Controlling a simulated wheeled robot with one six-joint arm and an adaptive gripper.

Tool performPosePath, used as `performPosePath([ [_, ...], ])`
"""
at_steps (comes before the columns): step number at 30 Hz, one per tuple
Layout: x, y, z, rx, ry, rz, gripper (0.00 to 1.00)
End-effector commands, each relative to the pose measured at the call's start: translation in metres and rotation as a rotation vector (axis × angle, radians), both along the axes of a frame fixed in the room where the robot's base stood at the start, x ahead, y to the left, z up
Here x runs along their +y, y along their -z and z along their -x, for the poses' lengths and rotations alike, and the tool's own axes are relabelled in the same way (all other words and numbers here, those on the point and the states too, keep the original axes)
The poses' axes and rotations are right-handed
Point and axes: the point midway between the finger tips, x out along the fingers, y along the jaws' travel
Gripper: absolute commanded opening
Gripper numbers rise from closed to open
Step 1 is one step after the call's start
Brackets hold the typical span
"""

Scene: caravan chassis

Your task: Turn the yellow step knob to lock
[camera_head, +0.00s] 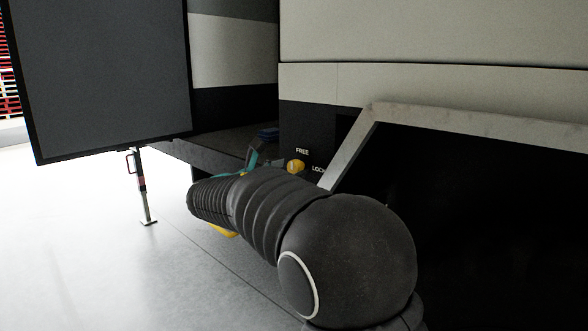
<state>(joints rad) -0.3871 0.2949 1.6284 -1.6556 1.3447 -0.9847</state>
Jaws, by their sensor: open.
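The yellow step knob (296,166) is on the dark lower panel of the caravan, right of my gripper. The white word FREE (302,150) is just above it, and the word LOCK (318,169), partly cut off by a pale frame bar, is to its lower right. I cannot tell which word the knob points at. My gripper (265,161) shows only as small teal and dark parts behind my arm, just left of the knob. It is open. Contact with the knob cannot be made out, and most of the gripper is hidden.
A pale angled frame bar (352,150) runs close right of the knob. A large dark panel (105,75) stands at the upper left, with a support leg (142,190) below it. The floor at lower left is clear.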

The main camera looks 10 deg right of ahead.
Motion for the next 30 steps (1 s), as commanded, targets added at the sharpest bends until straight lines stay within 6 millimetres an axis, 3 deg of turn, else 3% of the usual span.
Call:
performPosePath([
  [6,-0.018,0.0,-0.013,0.0,0.001,0.0,0.66],
  [17,-0.021,0.0,-0.015,0.0,0.0,0.0,0.66],
  [24,-0.021,0.0,-0.015,0.0,0.0,0.0,0.08],
  [30,-0.021,0.0,-0.015,-0.004,0.0,-0.003,0.05],
])
